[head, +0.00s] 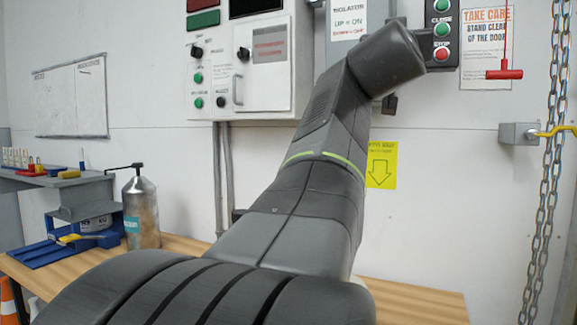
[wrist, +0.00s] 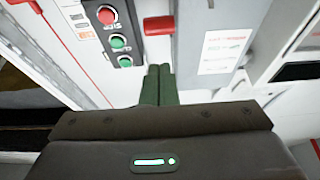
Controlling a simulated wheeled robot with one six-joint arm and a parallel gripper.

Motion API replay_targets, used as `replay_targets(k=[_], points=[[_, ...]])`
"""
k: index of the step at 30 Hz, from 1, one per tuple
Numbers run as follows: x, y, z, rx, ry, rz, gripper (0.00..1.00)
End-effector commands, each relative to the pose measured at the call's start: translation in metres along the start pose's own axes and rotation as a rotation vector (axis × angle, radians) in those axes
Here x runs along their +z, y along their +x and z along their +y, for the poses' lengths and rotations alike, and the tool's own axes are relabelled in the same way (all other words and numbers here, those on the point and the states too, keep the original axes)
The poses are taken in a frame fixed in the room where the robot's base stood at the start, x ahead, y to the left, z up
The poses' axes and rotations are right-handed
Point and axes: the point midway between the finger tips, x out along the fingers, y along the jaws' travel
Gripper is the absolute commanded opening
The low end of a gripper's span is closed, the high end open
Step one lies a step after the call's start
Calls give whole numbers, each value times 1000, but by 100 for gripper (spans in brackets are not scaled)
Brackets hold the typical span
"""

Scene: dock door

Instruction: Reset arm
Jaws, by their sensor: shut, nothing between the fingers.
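My gripper (wrist: 158,70) shows in the wrist view with its two fingers together and nothing between them. Just beyond the fingertips is a red cylindrical part (wrist: 158,25) beside a grey box (wrist: 215,35); I cannot tell whether the tips touch it. In the head view my arm reaches up toward the wall, and its upper end covers part of the isolator box (head: 347,22), labelled up on, down off. My gripper is hidden behind the arm there.
A push-button station (head: 441,30) is close right of my arm's end; its red stop button also shows in the wrist view (wrist: 107,15). A control cabinet (head: 262,65) is left. A red pull handle (head: 505,74) and chains (head: 547,190) hang right. A wooden bench (head: 410,300) is below.

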Motion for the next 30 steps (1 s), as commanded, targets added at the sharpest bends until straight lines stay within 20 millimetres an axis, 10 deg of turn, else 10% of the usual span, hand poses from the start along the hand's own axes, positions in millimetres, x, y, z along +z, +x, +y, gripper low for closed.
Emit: replay_targets(k=[11,14,30], points=[[-30,67,0,0,0,-2,0],[-5,62,0,1,-1,-10,0],[-21,64,-1,4,-1,-23,0]])
